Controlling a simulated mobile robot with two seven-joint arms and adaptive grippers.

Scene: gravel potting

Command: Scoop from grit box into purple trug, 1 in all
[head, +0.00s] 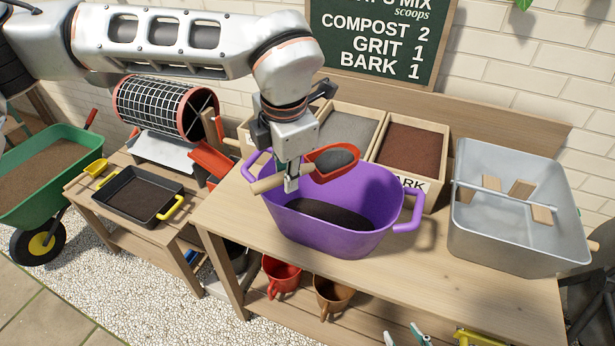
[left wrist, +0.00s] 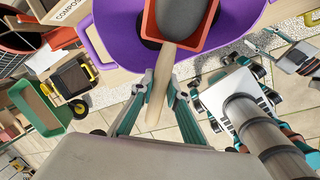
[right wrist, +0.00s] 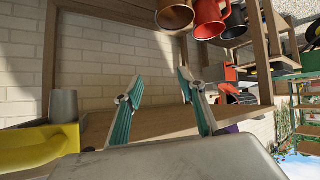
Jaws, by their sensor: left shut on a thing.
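My left gripper (head: 290,184) is shut on the wooden handle of a red scoop (head: 321,173). The scoop is above the purple trug (head: 372,212), near its back rim, and holds grey grit (head: 338,160). The scoop and handle also show in the left wrist view (left wrist: 166,62). Dark material (head: 325,215) lies in the trug's bottom. The grit box (head: 347,128) stands behind the trug, partly hidden by my left arm. My right gripper (head: 405,338) is low at the bench's front edge; its fingers are apart and empty in the right wrist view (right wrist: 160,92).
The bark box (head: 410,147) stands right of the grit box. A grey metal tub (head: 510,235) stands on the right of the bench. A black tray (head: 137,196) is on the left table.

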